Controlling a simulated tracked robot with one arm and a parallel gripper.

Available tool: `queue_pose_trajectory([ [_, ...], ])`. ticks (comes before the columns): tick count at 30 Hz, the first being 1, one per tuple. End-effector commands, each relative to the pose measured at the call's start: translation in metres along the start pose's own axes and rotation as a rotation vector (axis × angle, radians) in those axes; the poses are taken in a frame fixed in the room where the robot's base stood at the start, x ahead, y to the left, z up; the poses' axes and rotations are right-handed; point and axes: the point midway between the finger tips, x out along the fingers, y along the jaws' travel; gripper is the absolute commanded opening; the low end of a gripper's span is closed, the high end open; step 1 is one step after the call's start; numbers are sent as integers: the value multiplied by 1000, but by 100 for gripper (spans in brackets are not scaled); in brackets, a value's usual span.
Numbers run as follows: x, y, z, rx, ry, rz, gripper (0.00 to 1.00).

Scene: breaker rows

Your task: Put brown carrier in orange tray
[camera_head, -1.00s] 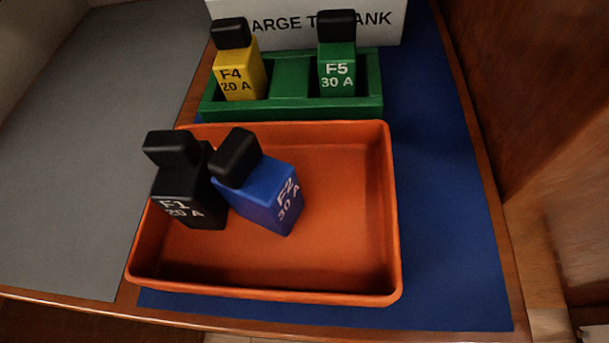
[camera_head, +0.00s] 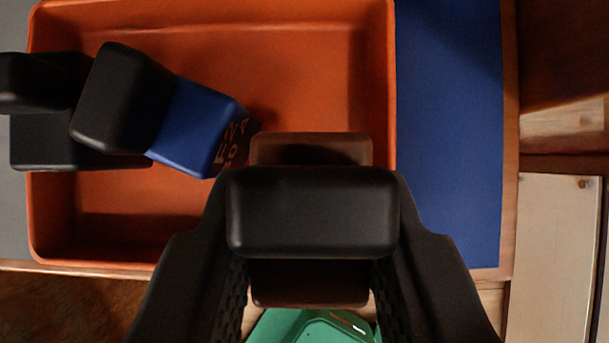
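My gripper (camera_head: 312,225) is shut on the brown carrier (camera_head: 311,284), with a finger on each side of its black cap (camera_head: 312,212). I look down on the cap, and brown body shows above and below it. The carrier overlaps the near wall of the orange tray (camera_head: 376,60) in the picture, toward the right side; its height above the tray is hard to judge. In the tray's left part, a blue carrier (camera_head: 198,125) leans with its black cap, beside a black carrier (camera_head: 65,140). The fingers hide part of the near rim.
The tray's upper right floor (camera_head: 300,65) is free. Blue mat (camera_head: 448,130) lies right of the tray. A wooden edge (camera_head: 510,130) and a pale panel (camera_head: 553,260) are further right. A green surface (camera_head: 295,327) shows below the carrier.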

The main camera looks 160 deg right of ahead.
Motion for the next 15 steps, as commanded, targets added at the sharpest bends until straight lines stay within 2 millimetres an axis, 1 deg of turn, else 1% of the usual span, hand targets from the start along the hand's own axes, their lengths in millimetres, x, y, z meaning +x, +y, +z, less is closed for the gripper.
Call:
queue_pose_trajectory([
  [1, 8, 0, 6, 0, -2, 0, 0],
  [5, 20, 1, 13, -1, 2, 0, 0],
  [15, 22, 1, 14, 0, 2, 1, 0],
])
